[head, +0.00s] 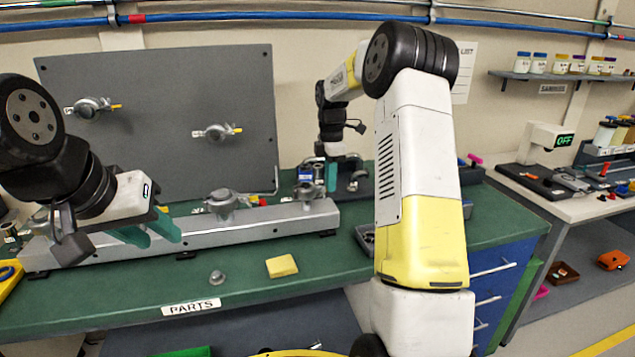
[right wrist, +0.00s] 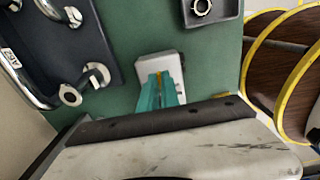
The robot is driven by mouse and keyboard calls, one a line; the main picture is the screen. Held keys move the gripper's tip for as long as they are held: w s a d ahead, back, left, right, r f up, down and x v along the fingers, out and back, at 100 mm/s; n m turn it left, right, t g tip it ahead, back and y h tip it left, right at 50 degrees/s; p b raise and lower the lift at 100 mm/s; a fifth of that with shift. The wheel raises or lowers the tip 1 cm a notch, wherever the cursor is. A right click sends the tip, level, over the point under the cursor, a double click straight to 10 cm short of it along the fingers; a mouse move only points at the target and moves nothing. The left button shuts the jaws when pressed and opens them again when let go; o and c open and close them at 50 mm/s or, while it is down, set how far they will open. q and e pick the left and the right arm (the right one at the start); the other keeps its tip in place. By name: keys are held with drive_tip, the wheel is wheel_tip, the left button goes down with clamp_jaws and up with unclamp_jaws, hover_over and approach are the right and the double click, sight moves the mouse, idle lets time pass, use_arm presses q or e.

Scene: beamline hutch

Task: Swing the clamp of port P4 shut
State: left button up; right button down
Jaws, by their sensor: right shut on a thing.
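A grey rail (head: 180,238) along the bench carries several metal ports. The port at its right end (head: 305,190) is beside my right gripper (head: 332,172); I cannot read a P4 label. In the right wrist view, my right gripper (right wrist: 161,92) has its teal fingers close together over the pale rail end (right wrist: 158,66). A sliver of yellow, seemingly the clamp lever (right wrist: 158,79), shows between them; the fingers hide most of it and the clamp's angle. Another port with a clamp (head: 226,202) is mid-rail. My left gripper (head: 148,232) is open and empty above the rail's left part.
A grey panel (head: 170,75) behind holds two more clamped ports. A yellow block (head: 282,266) and a small grey knob (head: 217,277) lie on the green bench near the PARTS label. A dark tray with metal pieces (right wrist: 50,35) lies beside the rail end.

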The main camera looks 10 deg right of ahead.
drive_tip(key=shift+w+r, duration=0.1)
drive_tip(key=shift+w, duration=0.05)
drive_tip(key=c, duration=1.6)
unclamp_jaws()
wheel_tip(320, 180, up, 8)
drive_tip(key=shift+f, duration=0.15)
